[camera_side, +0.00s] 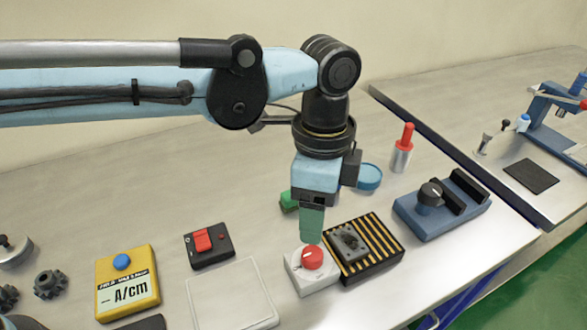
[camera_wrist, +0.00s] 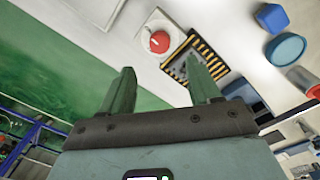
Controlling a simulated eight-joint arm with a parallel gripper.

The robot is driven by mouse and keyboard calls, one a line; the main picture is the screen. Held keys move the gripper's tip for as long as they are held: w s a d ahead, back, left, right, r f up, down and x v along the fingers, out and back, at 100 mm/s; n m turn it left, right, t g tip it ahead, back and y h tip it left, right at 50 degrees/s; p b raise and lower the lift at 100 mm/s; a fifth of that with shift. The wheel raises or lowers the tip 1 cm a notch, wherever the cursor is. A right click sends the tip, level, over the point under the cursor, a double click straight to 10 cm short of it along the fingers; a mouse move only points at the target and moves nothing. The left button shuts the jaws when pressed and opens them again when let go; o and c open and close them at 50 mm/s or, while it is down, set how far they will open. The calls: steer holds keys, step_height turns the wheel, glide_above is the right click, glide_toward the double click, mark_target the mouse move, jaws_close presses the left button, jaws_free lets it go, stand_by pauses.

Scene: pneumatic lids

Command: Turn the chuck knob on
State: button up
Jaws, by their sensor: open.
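A red round knob (camera_side: 312,257) with a white pointer mark sits on a white box (camera_side: 298,281). The red knob also shows in the wrist view (camera_wrist: 159,42), beyond and between the fingertips. A blue unit (camera_side: 410,222) at the right carries a black knob (camera_side: 431,193) and two black jaw blocks. No readable label tells which knob is the chuck knob. My gripper (camera_side: 311,236) points down with green fingers just above the red knob, apart from it as far as I can tell. In the wrist view my gripper (camera_wrist: 164,75) is open and empty.
A black-and-yellow striped block (camera_side: 378,267) with a grey fitting stands right beside the white box. A black box with a red switch (camera_side: 203,240) is left.

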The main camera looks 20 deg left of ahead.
steer(key=shift+r, duration=1.5)
steer(key=w+a+r+n+t+h, duration=0.2)
steer(key=a+n, duration=0.5)
steer(key=a, duration=1.1)
steer(key=s+a+f+n+t, duration=0.1)
steer(key=s+a+n+t, duration=0.1)
steer(key=a, duration=0.3)
steer(key=s+a+f+n+t+y, duration=0.1)
steer(key=s+a+f+n, duration=0.1)
steer(key=a+n, duration=0.2)
steer(key=s+a+f+n+t+y, duration=0.1)
steer(key=s+a+n+t, duration=0.1)
steer(key=a, duration=0.5)
steer(key=shift+s+a+f+n+t, duration=0.35)
steer(key=shift+s+n, duration=0.15)
steer(key=shift+n, duration=0.4)
